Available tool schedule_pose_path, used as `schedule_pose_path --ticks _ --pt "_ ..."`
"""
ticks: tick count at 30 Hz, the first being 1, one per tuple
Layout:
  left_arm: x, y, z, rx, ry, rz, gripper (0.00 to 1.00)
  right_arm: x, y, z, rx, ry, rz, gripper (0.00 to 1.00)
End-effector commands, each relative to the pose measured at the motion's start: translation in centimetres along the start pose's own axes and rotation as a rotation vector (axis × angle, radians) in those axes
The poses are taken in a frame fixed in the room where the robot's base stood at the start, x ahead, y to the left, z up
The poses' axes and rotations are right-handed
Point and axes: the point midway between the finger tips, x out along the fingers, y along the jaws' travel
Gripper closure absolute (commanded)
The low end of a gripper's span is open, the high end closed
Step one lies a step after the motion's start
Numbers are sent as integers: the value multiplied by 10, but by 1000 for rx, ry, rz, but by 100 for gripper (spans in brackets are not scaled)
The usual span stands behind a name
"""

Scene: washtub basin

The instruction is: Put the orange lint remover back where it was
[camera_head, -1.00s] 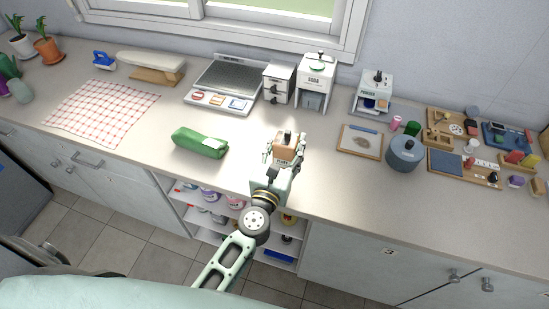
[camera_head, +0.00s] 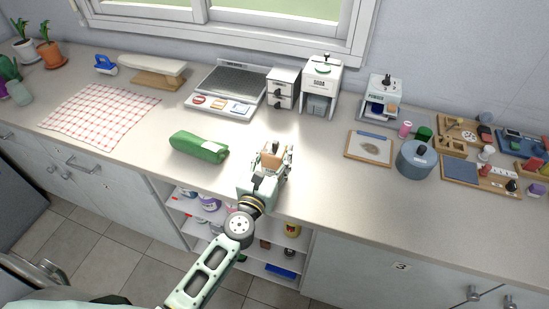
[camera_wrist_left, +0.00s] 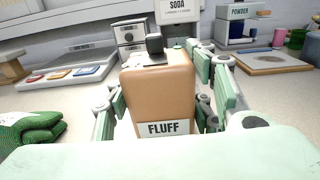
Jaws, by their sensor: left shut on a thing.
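The orange lint remover is a tan-orange box (camera_head: 271,158) with a black knob on top. In the left wrist view the box (camera_wrist_left: 158,95) stands upright and has a white label reading FLUFF. My left gripper (camera_head: 276,161) is shut on it, with one green-padded finger at each side. I cannot tell how high the box is above the counter. My right gripper is not in view.
Behind are a scale-like tray with coloured pads (camera_head: 228,90), a small drawer unit (camera_head: 282,88), a SODA dispenser (camera_head: 320,78) and a POWDER dispenser (camera_head: 381,95). At right are a framed board (camera_head: 369,148) and a blue-grey pot (camera_head: 415,160). Counter space is free between box and dispensers.

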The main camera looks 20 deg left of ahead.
Motion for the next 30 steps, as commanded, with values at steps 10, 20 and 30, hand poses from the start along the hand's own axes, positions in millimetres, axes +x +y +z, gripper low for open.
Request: schedule_pose_path --ticks 10,20,30 --pt "0 0 -3 0 1 0 37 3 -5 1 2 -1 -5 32" --pt "0 0 -3 0 1 0 32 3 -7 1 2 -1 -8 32" --pt "-36 0 -3 -1 3 0 32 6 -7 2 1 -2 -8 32"
